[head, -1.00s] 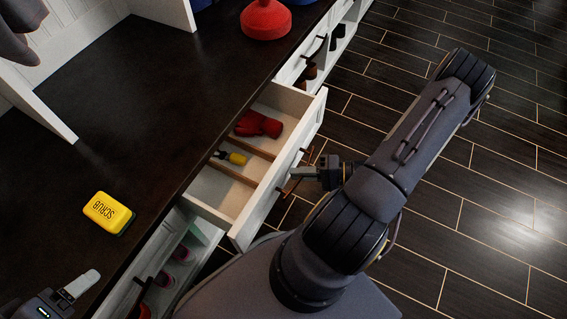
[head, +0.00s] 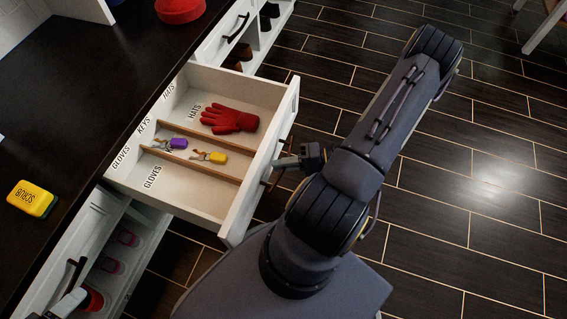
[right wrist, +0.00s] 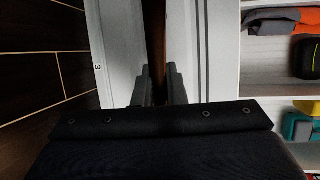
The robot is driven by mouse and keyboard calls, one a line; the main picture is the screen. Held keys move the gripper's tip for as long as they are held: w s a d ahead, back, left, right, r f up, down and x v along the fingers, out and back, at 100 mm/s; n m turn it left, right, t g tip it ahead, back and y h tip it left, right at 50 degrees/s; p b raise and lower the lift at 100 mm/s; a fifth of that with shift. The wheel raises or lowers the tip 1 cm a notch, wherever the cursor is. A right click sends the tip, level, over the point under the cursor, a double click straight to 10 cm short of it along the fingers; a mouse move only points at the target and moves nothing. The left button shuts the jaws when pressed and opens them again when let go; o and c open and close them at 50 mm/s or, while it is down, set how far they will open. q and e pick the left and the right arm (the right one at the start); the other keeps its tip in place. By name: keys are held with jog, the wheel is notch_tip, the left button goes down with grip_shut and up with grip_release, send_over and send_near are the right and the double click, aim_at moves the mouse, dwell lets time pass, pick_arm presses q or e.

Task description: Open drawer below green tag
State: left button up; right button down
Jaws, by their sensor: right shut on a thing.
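The white drawer (head: 205,197) stands well out from the dark-topped bench, its inside in plain view. It has a dark bar handle (head: 290,146) on its front. My right gripper (head: 278,164) is shut on this handle; in the right wrist view the bar (right wrist: 157,38) runs between its two fingers (right wrist: 158,88). The compartments carry the words HATS, KEYS and GLOVES. A red glove (head: 230,119) lies in the HATS part, and keys with purple (head: 178,143) and yellow (head: 217,157) tags lie in the middle. I see no green tag.
A yellow SCRUB sponge (head: 32,198) lies on the dark benchtop (head: 75,110). A red object (head: 180,8) stands further back. Another drawer handle (head: 72,274) and shoe cubbies are below left.

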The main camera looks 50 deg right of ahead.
dwell(0.3)
jog(key=c, duration=1.5)
grip_release()
jog(key=shift+s, duration=0.1)
jog(key=p+v, duration=0.2)
jog(key=v, duration=0.5)
jog(key=shift+s+d+r, duration=0.15)
jog(key=shift+s+d, duration=0.05)
jog(key=shift+d, duration=0.15)
